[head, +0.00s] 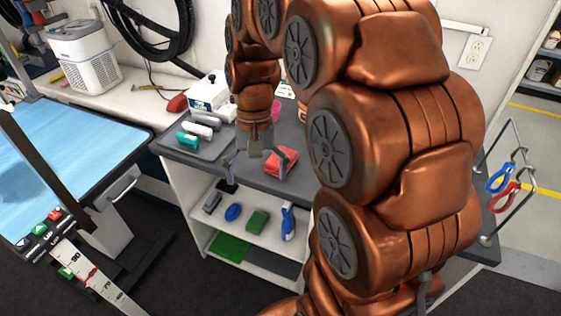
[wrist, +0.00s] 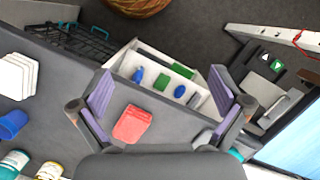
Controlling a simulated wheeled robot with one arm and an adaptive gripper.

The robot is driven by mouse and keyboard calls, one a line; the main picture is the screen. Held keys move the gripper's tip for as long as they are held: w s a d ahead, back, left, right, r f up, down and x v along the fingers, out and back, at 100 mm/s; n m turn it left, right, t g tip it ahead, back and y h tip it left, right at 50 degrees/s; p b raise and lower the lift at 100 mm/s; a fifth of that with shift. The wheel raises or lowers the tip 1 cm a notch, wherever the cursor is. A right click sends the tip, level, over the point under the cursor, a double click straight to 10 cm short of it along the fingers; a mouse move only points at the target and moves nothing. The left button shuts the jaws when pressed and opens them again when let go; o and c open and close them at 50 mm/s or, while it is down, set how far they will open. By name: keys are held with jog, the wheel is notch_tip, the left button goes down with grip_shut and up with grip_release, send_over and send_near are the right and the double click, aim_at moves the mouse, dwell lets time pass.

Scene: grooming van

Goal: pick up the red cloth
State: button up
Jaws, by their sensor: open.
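The red cloth (head: 282,162) lies folded on the grey counter top (head: 215,158), near its front edge. In the wrist view the red cloth (wrist: 132,124) lies between my finger pads, nearer the left one, with a gap of bare counter to the right. My gripper (head: 252,165) hangs over the counter just left of the cloth in the head view. It is open and empty, and it shows in the wrist view (wrist: 165,100) with its fingers spread wide. My arm hides the counter to the right of the cloth in the head view.
Open shelves below hold a blue brush (head: 233,212), a green block (head: 257,222) and a spray bottle (head: 288,222). A blue-topped table (head: 85,140) stands left. A blue cup (wrist: 12,124) and bottles stand on the counter.

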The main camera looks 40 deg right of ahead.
jog(key=w+d+f+m+y, duration=0.1)
jog(key=w+d+f+m, duration=0.15)
jog(key=w+d, duration=0.6)
jog(key=m+y, duration=0.1)
jog(key=m, duration=0.3)
send_over(285, 150)
jog(key=x, duration=0.3)
jog(key=shift+w+d+f, duration=0.1)
jog(key=shift+w+f, duration=0.05)
jog(key=shift+f, duration=0.35)
jog(key=shift+w+d+f+m, duration=0.15)
jog(key=shift+d+f+m, duration=0.15)
jog(key=shift+d, duration=0.15)
jog(key=shift+s+p+x, duration=0.2)
jog(key=shift+p+x, duration=1)
jog(key=shift+x, duration=2.1)
jog(key=shift+a+f, duration=0.3)
jog(key=shift+f, duration=0.15)
jog(key=shift+f, duration=0.25)
jog(key=shift+c, duration=0.4)
jog(key=c, duration=1.1)
